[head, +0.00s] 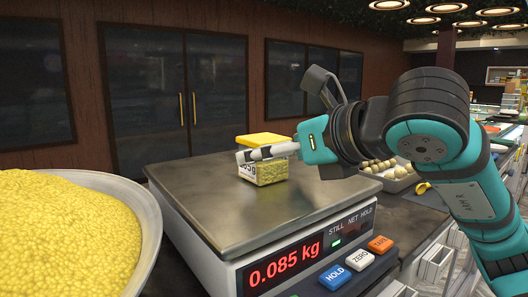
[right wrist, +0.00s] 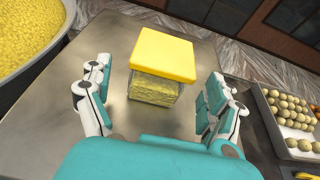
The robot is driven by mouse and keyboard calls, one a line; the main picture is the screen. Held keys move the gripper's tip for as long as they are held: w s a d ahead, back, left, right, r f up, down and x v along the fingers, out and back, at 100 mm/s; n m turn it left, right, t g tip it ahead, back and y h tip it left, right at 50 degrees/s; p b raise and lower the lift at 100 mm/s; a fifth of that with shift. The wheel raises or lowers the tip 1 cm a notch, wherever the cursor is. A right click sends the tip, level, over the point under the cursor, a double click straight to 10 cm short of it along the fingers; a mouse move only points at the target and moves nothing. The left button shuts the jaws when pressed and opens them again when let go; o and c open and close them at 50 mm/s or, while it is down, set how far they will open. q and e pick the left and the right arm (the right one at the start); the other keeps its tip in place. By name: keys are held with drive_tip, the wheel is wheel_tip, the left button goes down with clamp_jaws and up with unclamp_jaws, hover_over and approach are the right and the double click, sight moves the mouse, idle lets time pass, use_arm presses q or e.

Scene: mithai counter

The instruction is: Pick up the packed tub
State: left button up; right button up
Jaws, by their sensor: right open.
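The packed tub (head: 270,173) is a clear box filled with yellow sweet, with a yellow lid (head: 260,140). It stands upright on the steel plate of the scale (head: 175,182). In the right wrist view the tub (right wrist: 156,88) sits between and ahead of the two spread fingers of my right gripper (right wrist: 161,105), with a gap on each side. In the head view my right gripper (head: 268,152) covers part of the tub's front. The right gripper is open. The scale display (head: 285,263) reads 0.085 kg. My left gripper is not in view.
A large metal bowl (head: 152,222) heaped with yellow sweet stands left of the scale. A tray (right wrist: 272,118) of round pale balls lies to the right. HOLD, ZERO and TARE buttons (head: 358,259) line the scale's front. The plate around the tub is clear.

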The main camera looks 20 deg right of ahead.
drive_tip(key=p+x, duration=0.1)
drive_tip(key=x, duration=0.3)
drive_tip(key=shift+r, duration=0.1)
drive_tip(key=shift+c, duration=1)
drive_tip(key=c, duration=1.1)
